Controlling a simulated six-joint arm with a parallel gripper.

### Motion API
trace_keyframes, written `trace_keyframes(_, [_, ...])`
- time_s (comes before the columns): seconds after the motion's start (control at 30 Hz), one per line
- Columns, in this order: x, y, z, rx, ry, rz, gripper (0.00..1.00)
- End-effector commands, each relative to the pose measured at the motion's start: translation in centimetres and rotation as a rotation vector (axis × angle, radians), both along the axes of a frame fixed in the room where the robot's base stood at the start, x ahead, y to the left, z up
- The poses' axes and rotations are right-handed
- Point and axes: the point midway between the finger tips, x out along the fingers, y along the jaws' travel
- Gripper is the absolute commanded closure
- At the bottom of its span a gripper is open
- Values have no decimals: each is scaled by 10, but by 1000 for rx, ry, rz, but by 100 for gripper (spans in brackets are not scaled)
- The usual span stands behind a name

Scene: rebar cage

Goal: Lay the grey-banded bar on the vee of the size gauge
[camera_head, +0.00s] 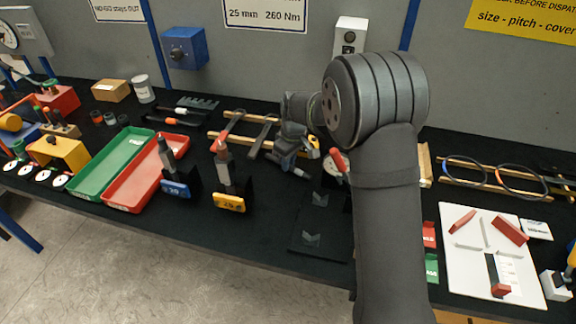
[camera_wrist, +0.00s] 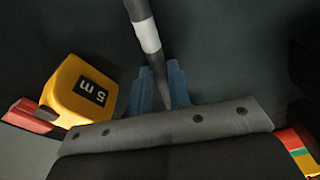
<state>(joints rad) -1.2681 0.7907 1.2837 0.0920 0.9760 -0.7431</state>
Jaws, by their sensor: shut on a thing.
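In the wrist view a dark bar with a pale grey band (camera_wrist: 147,36) runs up from between the blue fingertips of my gripper (camera_wrist: 160,88). The gripper is shut on the bar. In the head view my gripper (camera_head: 287,158) is beside the wooden rails, and I cannot clearly make out the held bar there. A black plate with small grey vee pieces (camera_head: 319,199), which looks like the size gauge, lies in front and to the right of the gripper. My arm covers part of the area to its right. I cannot tell how high the bar is held.
A yellow tape measure (camera_wrist: 80,88) is close to the left of the fingers in the wrist view. Wooden rails (camera_head: 226,138) carry other bars. Blue-based and yellow-based tool stands (camera_head: 229,201) are to the left, beyond them a red tray (camera_head: 133,188). A white board (camera_head: 466,271) lies at right.

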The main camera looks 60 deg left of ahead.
Motion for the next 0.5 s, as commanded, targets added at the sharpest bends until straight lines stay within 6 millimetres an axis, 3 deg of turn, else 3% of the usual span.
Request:
trace_keyframes(0.17, [0,1,7,2,0,0,100])
trace_keyframes(0.5, [0,1,70,6,-1,1,100])
